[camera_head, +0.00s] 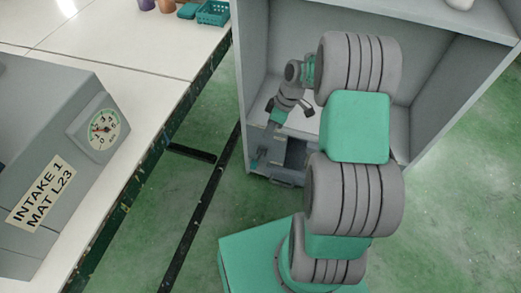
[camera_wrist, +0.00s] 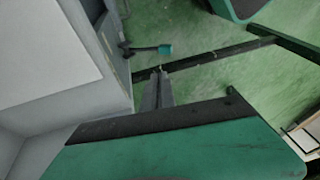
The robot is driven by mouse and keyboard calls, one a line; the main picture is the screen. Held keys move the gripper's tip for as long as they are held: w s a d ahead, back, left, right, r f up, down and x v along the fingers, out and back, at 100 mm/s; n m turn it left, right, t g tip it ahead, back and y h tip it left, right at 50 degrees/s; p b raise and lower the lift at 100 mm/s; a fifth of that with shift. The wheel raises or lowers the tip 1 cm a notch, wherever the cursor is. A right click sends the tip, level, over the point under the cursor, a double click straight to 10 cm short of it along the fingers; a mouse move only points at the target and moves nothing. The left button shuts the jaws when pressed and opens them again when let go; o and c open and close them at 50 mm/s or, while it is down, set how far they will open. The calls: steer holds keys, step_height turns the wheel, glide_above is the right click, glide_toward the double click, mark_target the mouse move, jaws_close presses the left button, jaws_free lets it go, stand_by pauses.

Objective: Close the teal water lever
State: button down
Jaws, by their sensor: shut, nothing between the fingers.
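The teal water lever (camera_wrist: 165,49) shows in the wrist view as a small teal tip on a dark stem that sticks out from the side of a grey cabinet. In the head view, a small teal piece (camera_head: 254,162) at the cabinet's lower left front edge looks like the same lever. My gripper (camera_wrist: 158,71) is shut and empty. Its fingertips point toward the lever and appear just short of it, with a visible gap in the wrist view. My arm hides part of the cabinet in the head view.
The open grey cabinet (camera_head: 257,60) has side walls close around my wrist. A white table (camera_head: 150,75) stands to the left, with a grey gauge box (camera_head: 50,120) and a teal basket (camera_head: 214,12). Dark rails (camera_head: 200,210) run along the green floor.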

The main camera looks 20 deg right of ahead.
mark_target(255, 163)
steer(key=b+x, duration=0.1)
steer(key=x, duration=0.3)
steer(key=b+x, duration=0.2)
steer(key=x, duration=0.2)
steer(key=s+b+x, duration=0.1)
steer(key=x, duration=0.3)
steer(key=shift+s+f, duration=0.1)
steer(key=shift+f, duration=0.25)
steer(key=shift+s+a+f, duration=0.15)
steer(key=shift+f, duration=0.15)
steer(key=shift+s, duration=0.15)
